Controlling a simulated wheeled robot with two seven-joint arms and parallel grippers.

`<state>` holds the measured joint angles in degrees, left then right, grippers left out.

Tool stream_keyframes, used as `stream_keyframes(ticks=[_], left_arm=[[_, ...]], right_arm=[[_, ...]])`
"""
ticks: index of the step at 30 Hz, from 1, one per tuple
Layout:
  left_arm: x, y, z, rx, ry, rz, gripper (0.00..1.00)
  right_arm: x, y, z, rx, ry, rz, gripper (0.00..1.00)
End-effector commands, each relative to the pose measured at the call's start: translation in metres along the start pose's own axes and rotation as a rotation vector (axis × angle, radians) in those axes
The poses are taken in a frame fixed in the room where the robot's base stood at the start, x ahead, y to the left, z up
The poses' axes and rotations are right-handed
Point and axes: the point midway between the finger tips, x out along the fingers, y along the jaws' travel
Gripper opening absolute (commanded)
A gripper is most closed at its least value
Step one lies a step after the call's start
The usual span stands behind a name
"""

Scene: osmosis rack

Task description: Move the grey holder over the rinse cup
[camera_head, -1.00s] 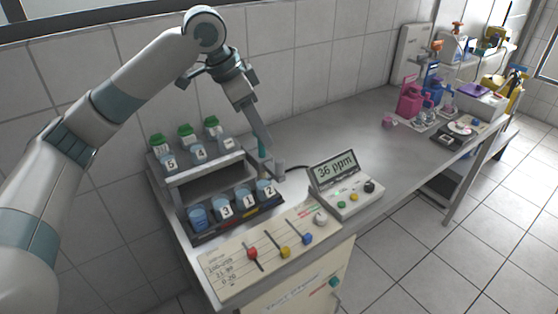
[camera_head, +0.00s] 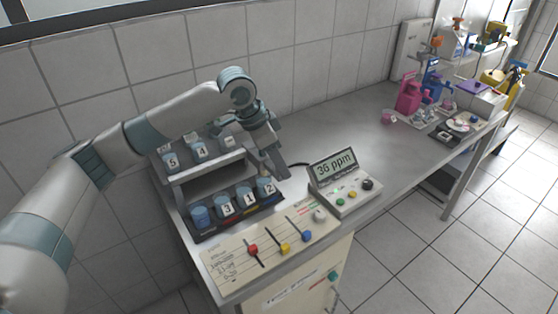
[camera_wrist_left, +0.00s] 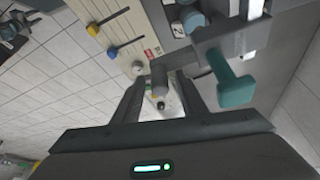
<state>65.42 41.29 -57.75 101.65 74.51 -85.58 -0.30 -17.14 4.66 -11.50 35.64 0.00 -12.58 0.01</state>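The grey holder (camera_wrist_left: 224,40) is a grey arm with a teal rod (camera_wrist_left: 237,88) at one end and a short grey knob (camera_wrist_left: 160,72) at the other. In the wrist view my left gripper (camera_wrist_left: 160,82) is open. Its fingertips lie either side of the knob, with gaps showing; I cannot tell whether they touch it. In the head view my left gripper (camera_head: 277,168) hangs low at the rack's right end and largely hides the holder. The unnumbered blue cup (camera_head: 200,216), possibly the rinse cup, stands at the left end of the front row. My right gripper is not in view.
Cups numbered 3, 1 and 2 (camera_head: 247,199) stand beside the blue cup. The rack's upper shelf (camera_head: 178,178) rises behind them. A "36 ppm" meter (camera_head: 340,182) stands close right of the gripper. A slider panel (camera_head: 270,250) lies in front; bare bench (camera_head: 335,120) lies behind the meter.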

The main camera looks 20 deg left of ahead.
Motion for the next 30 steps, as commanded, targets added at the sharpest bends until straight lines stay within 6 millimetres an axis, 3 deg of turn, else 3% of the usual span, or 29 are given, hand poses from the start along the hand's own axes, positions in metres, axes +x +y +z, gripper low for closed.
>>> stream_keyframes(ticks=[5, 9, 10, 20, 26, 30], left_arm=[[0.0, 0.0, 0.0, 0.0, 0.0, 0.0, 0.36], [0.0, 0.0, 0.0, 0.0, -0.001, 0.0, 0.03], [0.0, 0.0, 0.0, 0.0, 0.0, 0.0, 0.0], [-0.005, 0.002, 0.008, -0.001, -0.002, 0.001, 0.0], [-0.018, 0.01, 0.035, -0.003, -0.006, 0.0, 0.0], [-0.032, 0.019, 0.065, -0.003, -0.007, 0.001, 0.0]], right_arm=[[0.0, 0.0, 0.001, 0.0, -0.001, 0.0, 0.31], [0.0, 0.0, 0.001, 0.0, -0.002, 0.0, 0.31], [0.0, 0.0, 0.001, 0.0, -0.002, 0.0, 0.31], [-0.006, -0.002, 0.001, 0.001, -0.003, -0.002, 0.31], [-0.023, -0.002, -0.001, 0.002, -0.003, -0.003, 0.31], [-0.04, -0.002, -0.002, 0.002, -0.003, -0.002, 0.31]])
